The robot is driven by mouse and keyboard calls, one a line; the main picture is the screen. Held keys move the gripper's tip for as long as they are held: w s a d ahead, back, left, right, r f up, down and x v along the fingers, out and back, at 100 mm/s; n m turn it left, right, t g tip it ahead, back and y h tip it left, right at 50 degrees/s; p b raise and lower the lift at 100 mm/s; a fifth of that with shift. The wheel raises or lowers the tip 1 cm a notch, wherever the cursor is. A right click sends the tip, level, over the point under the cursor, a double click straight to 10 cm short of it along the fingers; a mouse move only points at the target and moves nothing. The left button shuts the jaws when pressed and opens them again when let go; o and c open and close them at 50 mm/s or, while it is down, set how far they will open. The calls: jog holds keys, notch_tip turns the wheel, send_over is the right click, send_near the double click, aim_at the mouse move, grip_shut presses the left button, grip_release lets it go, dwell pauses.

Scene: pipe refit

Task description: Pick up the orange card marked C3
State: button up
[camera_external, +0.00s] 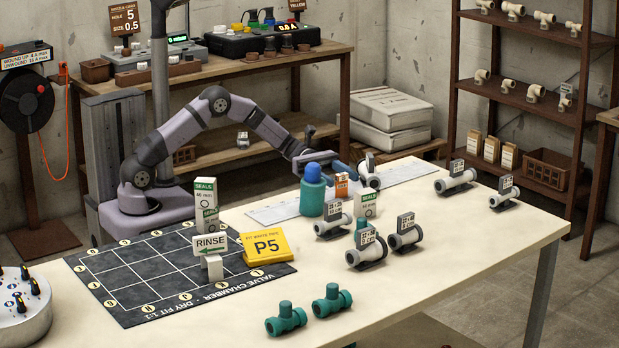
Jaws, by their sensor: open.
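A small orange card (341,185) stands upright on the table behind the blue-capped teal bottle (312,192), partly hidden by it. Its marking is too small to read, so I cannot confirm C3. My gripper (337,168) is open just above and around the card's top, reaching in from the left. Whether its fingers touch the card cannot be told.
A dark grid mat (130,265) with a RINSE sign (209,244) lies at left. Teal fittings (286,319) sit at the front edge. The table's right front is clear.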

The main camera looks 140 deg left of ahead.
aim_at(343, 179)
jog(key=shift+w+d, duration=0.15)
jog(key=shift+w, duration=1.2)
jog(key=shift+w+d, duration=0.1)
jog(key=shift+w, duration=1.2)
jog(key=shift+c, duration=0.7)
jog(key=c, duration=1)
